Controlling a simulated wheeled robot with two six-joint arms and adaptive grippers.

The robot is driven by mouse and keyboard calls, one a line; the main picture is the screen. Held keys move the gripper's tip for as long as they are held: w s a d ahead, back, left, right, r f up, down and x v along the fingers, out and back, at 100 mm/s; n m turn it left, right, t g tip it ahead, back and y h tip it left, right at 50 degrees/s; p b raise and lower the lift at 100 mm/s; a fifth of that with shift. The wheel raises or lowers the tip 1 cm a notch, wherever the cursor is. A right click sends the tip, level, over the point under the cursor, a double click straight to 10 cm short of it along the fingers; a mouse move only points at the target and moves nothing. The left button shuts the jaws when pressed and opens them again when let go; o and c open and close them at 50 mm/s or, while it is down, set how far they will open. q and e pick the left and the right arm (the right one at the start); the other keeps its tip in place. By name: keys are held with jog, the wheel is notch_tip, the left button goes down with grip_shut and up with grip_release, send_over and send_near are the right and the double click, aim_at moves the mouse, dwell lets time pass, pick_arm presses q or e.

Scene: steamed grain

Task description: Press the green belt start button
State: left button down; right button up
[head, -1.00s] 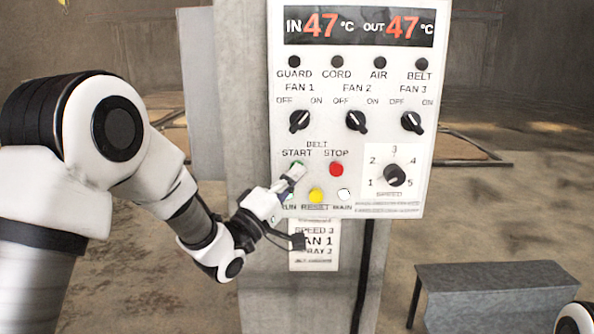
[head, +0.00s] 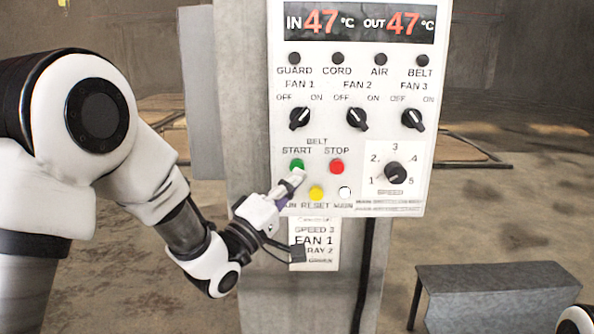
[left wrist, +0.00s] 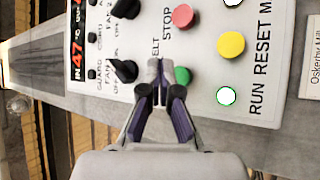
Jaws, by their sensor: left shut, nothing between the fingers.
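The green belt start button (head: 297,165) sits under the word START on the white control panel (head: 281,120). It also shows in the left wrist view (left wrist: 182,76), partly beside the fingertips. My left gripper (head: 298,174) is shut and empty, its tips just below the green button in the head view. In the left wrist view its tips (left wrist: 160,68) appear beside the button; I cannot tell whether they touch it or the panel. The red stop button (head: 337,166) is to the right of the green one. My right gripper is not in view.
A yellow reset button (head: 316,193) and a white round lamp (head: 344,192) are below. A white lamp with a green rim (left wrist: 227,96) shows by RUN. Fan knobs (head: 357,118) are above, a speed knob (head: 395,172) at right. A grey bench (head: 490,280) stands lower right.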

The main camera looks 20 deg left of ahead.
pick_arm(q)
jog(key=s, duration=0.1)
jog(key=s+d, duration=0.1)
jog(key=s, duration=0.1)
dwell(0.6)
